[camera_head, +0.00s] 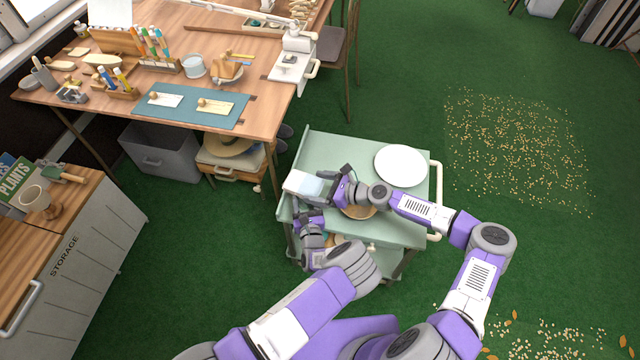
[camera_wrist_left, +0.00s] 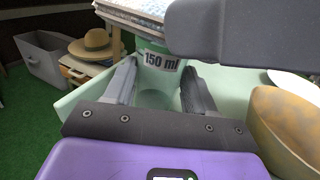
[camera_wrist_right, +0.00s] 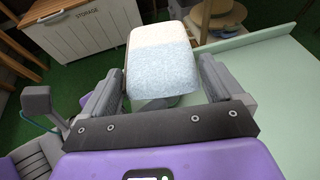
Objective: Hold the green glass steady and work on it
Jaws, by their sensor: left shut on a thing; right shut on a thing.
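The green glass (camera_wrist_left: 150,88), labelled "150 ml", stands upright between my left fingers in the left wrist view; in the head view it is hidden. My left gripper (camera_head: 310,220) is shut on it at the left part of the pale green cart (camera_head: 330,147). My right gripper (camera_head: 333,187) is shut on a white and light blue block (camera_head: 305,185), which also shows between the fingers in the right wrist view (camera_wrist_right: 162,65). The block is at the top of the glass; I cannot tell whether they touch. A dark part of my right gripper (camera_wrist_left: 235,35) covers the upper right of the left wrist view.
A white plate (camera_head: 401,163) lies on the cart's right side. A tan bowl (camera_head: 358,212) sits close to my right gripper, partly hidden. A wooden workbench (camera_head: 130,55) with tools stands at the back left, and a storage cabinet (camera_head: 80,250) at the left.

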